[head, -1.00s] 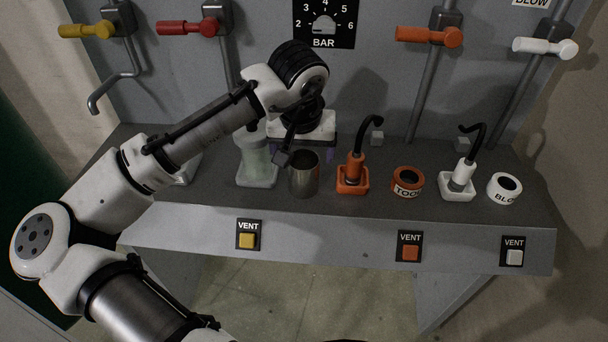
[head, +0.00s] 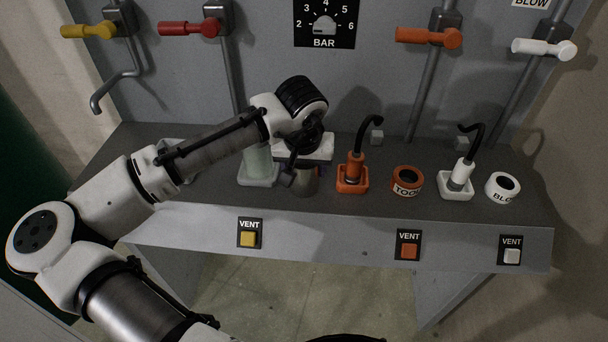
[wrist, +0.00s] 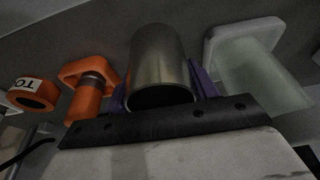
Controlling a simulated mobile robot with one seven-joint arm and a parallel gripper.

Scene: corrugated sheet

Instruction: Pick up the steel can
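The steel can (head: 305,186) stands upright on the grey bench, partly hidden under my wrist in the head view. In the wrist view the can (wrist: 158,55) is a dull grey metal cylinder with a dark open mouth facing my gripper. My gripper (wrist: 160,80) has one purple finger on each side of the can, near its rim. The fingers look open around it, and contact is not clear.
Left of the can is a pale translucent bottle (head: 257,166) in a tray. Right of it are an orange holder with a black hose (head: 352,176), an orange ring (head: 407,181), a white holder (head: 459,181) and a white ring (head: 503,188). The panel stands behind.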

